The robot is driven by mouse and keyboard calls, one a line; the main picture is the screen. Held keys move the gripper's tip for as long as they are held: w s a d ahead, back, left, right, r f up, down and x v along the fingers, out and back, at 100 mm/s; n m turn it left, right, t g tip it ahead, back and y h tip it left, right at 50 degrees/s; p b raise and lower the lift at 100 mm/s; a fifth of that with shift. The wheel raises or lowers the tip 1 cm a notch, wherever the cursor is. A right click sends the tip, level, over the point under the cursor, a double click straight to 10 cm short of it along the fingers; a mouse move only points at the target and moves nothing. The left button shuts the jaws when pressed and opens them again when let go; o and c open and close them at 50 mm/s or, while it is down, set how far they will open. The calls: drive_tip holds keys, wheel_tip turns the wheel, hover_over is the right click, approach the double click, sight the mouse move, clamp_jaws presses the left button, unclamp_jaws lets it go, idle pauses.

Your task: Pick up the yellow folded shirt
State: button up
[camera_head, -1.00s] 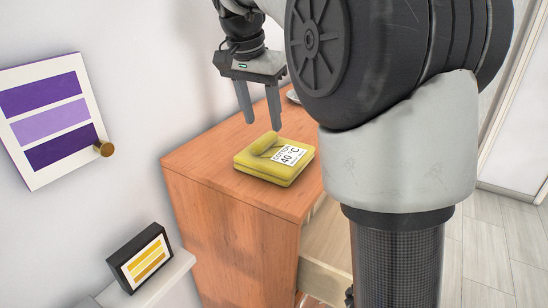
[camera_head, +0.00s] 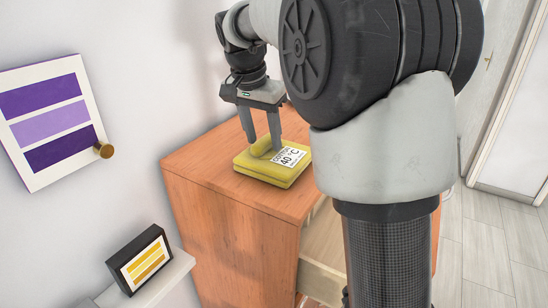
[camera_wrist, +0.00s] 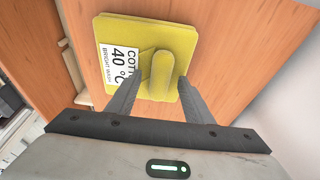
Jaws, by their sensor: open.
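The yellow folded shirt (camera_head: 272,170) lies flat on top of a wooden dresser (camera_head: 222,190). It has a raised yellow ridge on top and a white label reading 40 °C. My gripper (camera_head: 264,146) points down at the shirt, its fingers open. In the wrist view, the fingertips of my gripper (camera_wrist: 157,82) sit on either side of the ridge on the shirt (camera_wrist: 182,42), with a gap visible beside it. I cannot tell whether the fingertips touch the shirt's top.
An open drawer (camera_head: 322,245) sticks out of the dresser's front. A wall stands close on the left, with a purple-striped picture (camera_head: 48,120) and a brass knob (camera_head: 104,150). A small black frame (camera_head: 142,260) stands on a white ledge (camera_head: 165,278).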

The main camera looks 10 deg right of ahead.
drive_tip(key=shift+f, duration=0.25)
drive_tip(key=shift+c, duration=0.4)
clamp_jaws()
